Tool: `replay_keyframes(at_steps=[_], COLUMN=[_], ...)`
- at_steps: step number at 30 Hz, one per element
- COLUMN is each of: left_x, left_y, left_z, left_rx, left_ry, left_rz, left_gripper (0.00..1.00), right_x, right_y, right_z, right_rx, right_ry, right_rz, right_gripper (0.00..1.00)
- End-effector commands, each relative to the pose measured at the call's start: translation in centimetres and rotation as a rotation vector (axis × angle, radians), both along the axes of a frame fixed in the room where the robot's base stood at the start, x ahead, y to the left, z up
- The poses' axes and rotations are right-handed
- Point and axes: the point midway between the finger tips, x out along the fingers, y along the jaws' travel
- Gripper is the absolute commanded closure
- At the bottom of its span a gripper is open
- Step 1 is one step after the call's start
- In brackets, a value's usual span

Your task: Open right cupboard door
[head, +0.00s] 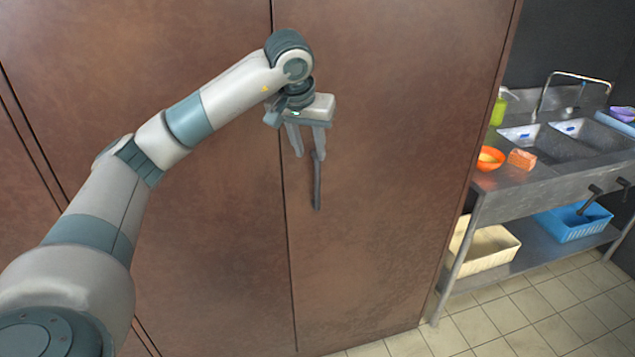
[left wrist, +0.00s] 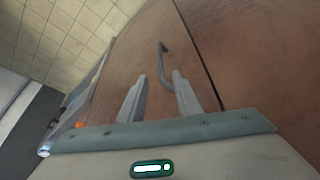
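The right cupboard door (head: 400,130) is a brown panel, shut flush with the panel to its left along a thin dark seam. Its dark vertical bar handle (head: 317,182) sits near that seam. My left gripper (head: 309,156) is in front of the door at the upper end of the handle, fingers pointing down and apart. The upper part of the handle is partly hidden by a finger in the head view. My right gripper is not in view.

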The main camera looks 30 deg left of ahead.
Motion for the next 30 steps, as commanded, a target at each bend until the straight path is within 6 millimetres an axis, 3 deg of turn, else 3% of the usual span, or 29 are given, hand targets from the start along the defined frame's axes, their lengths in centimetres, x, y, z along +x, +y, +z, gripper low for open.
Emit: replay_keyframes(at_steps=[21,30], left_x=[4.4,5.5], left_y=[1.2,1.5], left_z=[-11.2,-13.7], left_rx=[0.0,0.001], left_ry=[0.005,0.001], left_rz=[0.002,0.0], left_gripper=[0.69,0.69], right_x=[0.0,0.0], right_y=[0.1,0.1], right_z=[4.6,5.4], right_rx=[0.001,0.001], right_ry=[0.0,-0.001], right_rz=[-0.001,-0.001], right_gripper=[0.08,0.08])
